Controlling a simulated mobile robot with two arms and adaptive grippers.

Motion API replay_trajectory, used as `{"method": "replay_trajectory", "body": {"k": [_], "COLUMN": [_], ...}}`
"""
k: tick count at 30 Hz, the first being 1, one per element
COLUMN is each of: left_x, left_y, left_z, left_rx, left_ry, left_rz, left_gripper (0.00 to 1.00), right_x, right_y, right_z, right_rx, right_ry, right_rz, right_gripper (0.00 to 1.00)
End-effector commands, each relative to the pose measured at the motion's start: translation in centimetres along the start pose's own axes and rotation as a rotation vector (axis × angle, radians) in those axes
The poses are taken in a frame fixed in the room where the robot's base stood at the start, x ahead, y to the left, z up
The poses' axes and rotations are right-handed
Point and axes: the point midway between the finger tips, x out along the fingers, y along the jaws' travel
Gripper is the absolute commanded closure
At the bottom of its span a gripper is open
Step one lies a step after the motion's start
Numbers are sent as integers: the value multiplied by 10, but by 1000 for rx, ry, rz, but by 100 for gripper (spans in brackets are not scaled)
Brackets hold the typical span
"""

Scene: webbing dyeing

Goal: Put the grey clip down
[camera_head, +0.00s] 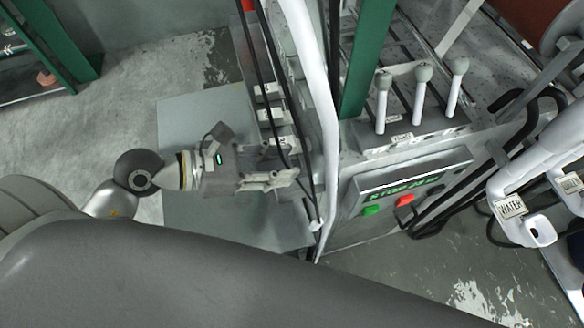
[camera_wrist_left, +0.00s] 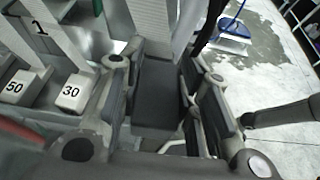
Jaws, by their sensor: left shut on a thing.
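My left gripper (camera_head: 280,178) reaches in from the left in the head view, beside the machine's side and above a grey platform (camera_head: 200,108). In the left wrist view, a dark grey block, which looks like the grey clip (camera_wrist_left: 157,92), sits between its fingers, and the gripper is shut on it. A pale webbing strap (camera_wrist_left: 153,20) runs up behind the clip; I cannot tell whether they touch. The clip cannot be made out in the head view. My right gripper is not in view.
White blocks marked 50 (camera_wrist_left: 17,88) and 30 (camera_wrist_left: 72,95) stand left of the gripper in the left wrist view. A white pipe (camera_head: 318,85) and dark cables rise close by. A button panel (camera_head: 412,198) and three levers (camera_head: 420,92) lie right. Open floor (camera_head: 95,115) lies left.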

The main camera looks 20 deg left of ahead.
Motion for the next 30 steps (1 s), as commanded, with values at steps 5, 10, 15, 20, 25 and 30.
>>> {"method": "replay_trajectory", "body": {"k": [5, 10, 15, 20, 25, 30], "left_x": [19, 31, 47, 58, 68, 75], "left_y": [17, 26, 40, 49, 54, 54], "left_z": [-10, -22, -31, -39, -51, -70], "left_rx": [6, 4, -7, -3, -8, -6], "left_ry": [-3, -2, 0, 0, 2, 0], "left_rz": [1, 0, 0, -1, -2, -1], "left_gripper": [93, 93, 93, 93, 93, 93], "right_x": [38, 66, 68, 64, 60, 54], "right_y": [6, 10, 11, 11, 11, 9], "right_z": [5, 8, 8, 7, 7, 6], "right_rx": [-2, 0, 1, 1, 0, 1], "right_ry": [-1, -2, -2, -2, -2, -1], "right_rz": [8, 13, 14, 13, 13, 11], "right_gripper": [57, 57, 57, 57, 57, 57]}}
